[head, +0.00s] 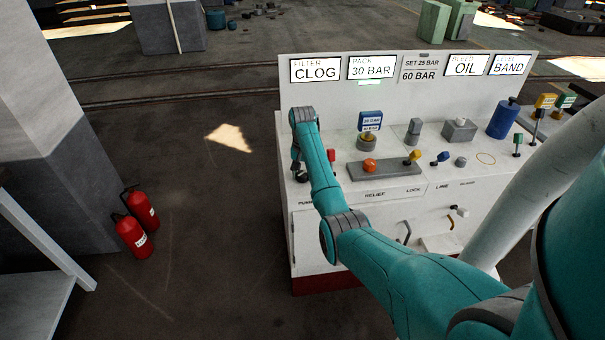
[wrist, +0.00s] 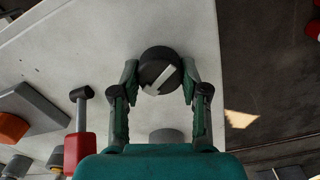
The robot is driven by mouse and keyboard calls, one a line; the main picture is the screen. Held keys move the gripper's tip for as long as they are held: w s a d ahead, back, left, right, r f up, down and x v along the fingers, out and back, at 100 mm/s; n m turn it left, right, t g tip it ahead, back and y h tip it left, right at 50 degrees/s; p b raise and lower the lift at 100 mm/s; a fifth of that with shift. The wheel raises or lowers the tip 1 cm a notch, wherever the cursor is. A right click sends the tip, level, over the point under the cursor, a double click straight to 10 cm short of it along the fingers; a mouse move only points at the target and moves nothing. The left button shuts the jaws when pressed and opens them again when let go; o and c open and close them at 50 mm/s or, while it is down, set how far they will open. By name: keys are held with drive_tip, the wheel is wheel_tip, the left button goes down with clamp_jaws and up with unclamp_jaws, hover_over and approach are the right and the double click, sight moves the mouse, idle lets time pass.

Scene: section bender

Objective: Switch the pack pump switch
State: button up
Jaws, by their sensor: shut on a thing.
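The pump switch (wrist: 158,71) is a round black knob with a pale pointer bar, set on the light top of the console. In the wrist view the pointer lies slanted, from lower left to upper right. My gripper (wrist: 160,76) has a finger on each side of the knob and is shut on it. In the head view my gripper (head: 299,172) is at the console's left end, above the partly covered PUMP label, and my arm and gripper hide most of the knob. The PACK display (head: 371,69) reads 30 BAR.
A red-handled lever (wrist: 80,140) stands close beside my gripper; its red part also shows in the head view (head: 331,155). A grey block (head: 385,169) with an orange button (head: 369,165) lies to the right. Two fire extinguishers (head: 137,222) stand on the floor at left.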

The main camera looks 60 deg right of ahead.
sight(302, 173)
drive_tip(key=n, duration=0.5)
drive_tip(key=shift+a+n, duration=0.1)
drive_tip(key=shift+n, duration=0.2)
drive_tip(key=n, duration=0.5)
drive_tip(key=shift+w, duration=0.1)
drive_tip(key=shift+n, duration=0.4)
drive_tip(key=o, duration=1.1)
drive_tip(key=shift+o, duration=0.2)
wheel_tip(302, 173, up, 7)
drive_tip(key=shift+r, duration=0.2)
